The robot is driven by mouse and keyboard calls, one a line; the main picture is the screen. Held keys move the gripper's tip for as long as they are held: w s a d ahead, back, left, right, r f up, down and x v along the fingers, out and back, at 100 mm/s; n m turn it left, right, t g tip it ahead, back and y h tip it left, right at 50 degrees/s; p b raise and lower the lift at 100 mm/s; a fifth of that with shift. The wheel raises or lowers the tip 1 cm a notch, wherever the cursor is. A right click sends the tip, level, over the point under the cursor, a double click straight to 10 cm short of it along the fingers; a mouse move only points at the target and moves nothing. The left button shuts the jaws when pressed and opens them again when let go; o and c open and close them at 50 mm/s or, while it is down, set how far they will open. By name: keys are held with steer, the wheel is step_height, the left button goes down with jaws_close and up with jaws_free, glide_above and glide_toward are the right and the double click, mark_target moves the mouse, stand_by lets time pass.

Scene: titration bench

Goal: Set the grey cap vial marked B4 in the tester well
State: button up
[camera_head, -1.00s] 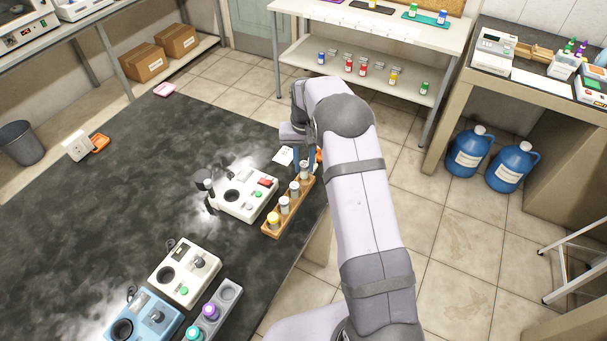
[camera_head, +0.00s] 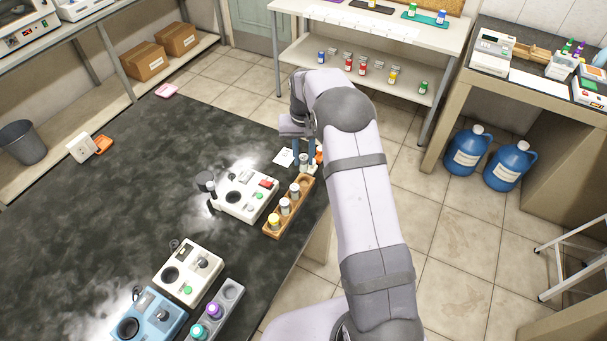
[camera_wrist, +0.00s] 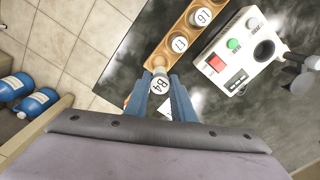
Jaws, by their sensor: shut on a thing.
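The grey cap vial marked B4 (camera_wrist: 159,84) is upright between the fingers of my gripper (camera_wrist: 160,92), its label facing the wrist camera. In the head view my gripper (camera_head: 304,152) is shut on the vial (camera_head: 304,160), at the far end of the wooden rack (camera_head: 272,232), with the vial raised a little. The white tester (camera_head: 258,207) stands just left of the rack. Its round dark well (camera_head: 233,197) is empty; the well also shows at upper right in the wrist view (camera_wrist: 264,50).
The rack holds a yellow cap vial (camera_head: 274,220) and two grey cap vials (camera_head: 285,206). Another white tester (camera_head: 188,272), a blue tester (camera_head: 148,318) and a grey rack (camera_head: 229,294) are nearer. The table's left is mostly clear.

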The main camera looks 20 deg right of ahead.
steer(key=s+a+r+n, duration=0.1)
steer(key=a+n, duration=0.3)
steer(key=a, duration=1.8)
steer(key=shift+a+r+p, duration=0.2)
steer(key=shift+a+p, duration=0.05)
steer(key=shift+p, duration=0.1)
steer(key=shift+f, duration=0.1)
steer(key=shift+s+f+b, duration=0.1)
steer(key=shift+f+b, duration=1.45)
steer(key=shift+f, duration=0.45)
steer(key=shift+f+b, duration=0.7)
steer(key=shift+f, duration=1)
steer(key=o, duration=0.9)
steer(key=shift+r, duration=0.1)
